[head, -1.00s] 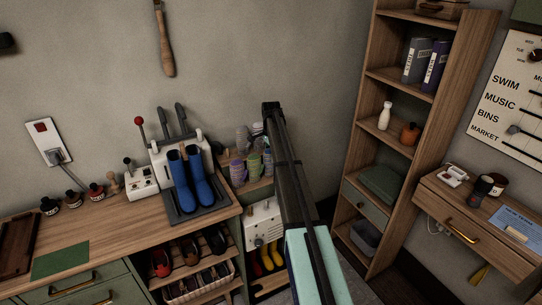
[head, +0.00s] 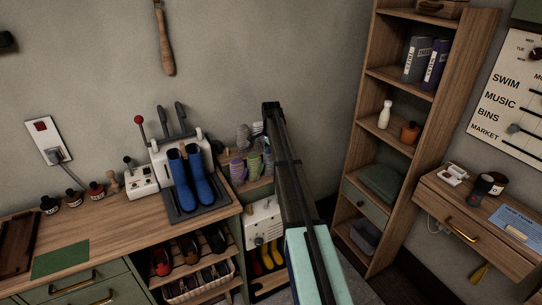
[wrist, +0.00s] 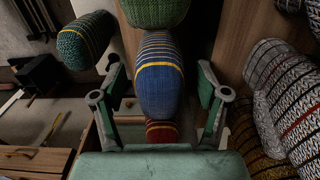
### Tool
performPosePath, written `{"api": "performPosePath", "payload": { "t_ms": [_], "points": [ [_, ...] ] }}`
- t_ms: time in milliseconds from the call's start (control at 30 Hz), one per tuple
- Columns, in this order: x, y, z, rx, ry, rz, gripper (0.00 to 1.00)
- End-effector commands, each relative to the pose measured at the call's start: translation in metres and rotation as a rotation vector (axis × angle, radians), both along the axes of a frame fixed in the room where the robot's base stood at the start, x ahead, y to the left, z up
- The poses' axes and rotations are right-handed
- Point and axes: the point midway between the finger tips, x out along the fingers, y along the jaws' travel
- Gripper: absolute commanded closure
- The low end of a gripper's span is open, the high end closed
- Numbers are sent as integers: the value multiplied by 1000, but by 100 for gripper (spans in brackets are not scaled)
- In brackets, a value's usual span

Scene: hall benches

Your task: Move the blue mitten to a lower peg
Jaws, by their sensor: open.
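The blue mitten (wrist: 158,82), with a yellow stripe and pale bands towards its far end, is in the middle of the wrist view. My gripper (wrist: 160,88) is open, with one finger on each side of it. Gaps show between the fingers and the mitten. The mitten's peg is hidden. In the head view, the mitten rack (head: 252,160) stands beyond the bench, partly behind my arm. My gripper and the blue mitten cannot be made out there.
In the wrist view, a green mitten (wrist: 155,11) is above the blue one, a red striped mitten (wrist: 161,132) below. A teal mitten (wrist: 84,41) is at left; grey and white mittens (wrist: 270,80) crowd the right. Blue boots (head: 190,179) stand near the rack in the head view.

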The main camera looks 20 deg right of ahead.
Motion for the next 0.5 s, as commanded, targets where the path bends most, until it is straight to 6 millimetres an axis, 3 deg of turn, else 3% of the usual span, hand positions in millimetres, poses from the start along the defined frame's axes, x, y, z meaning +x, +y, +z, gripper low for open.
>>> {"api": "performPosePath", "payload": {
  "t_ms": [167,500],
  "points": [
    [1,0,11,-1,-1,0,26],
    [1,0,71,-1,-2,0,26]
  ]
}}
